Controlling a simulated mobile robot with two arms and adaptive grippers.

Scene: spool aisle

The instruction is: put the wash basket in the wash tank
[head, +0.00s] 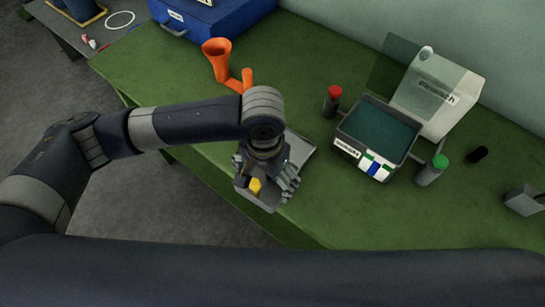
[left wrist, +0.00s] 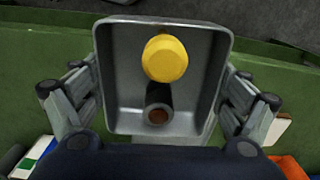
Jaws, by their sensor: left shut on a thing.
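The wash basket (left wrist: 160,115) is a small grey open box holding a yellow-topped piece (left wrist: 165,58) and a dark cylinder with a brownish end (left wrist: 158,108). My left gripper (left wrist: 155,98) has its fingers on both sides of the basket and is shut on it. In the head view the left gripper (head: 264,182) and the basket (head: 258,201) are at the table's front edge, left of the tank; the gripper partly hides the basket. The wash tank (head: 345,139) is a dark grey box with teal liquid. My right gripper is not in view.
A red-capped bottle (head: 332,101) and a green-capped bottle (head: 431,170) flank the tank. A white container (head: 440,92) stands behind it. An orange funnel (head: 218,62) and a blue case (head: 215,18) are at the back left. A grey plate (head: 304,150) lies beside the gripper.

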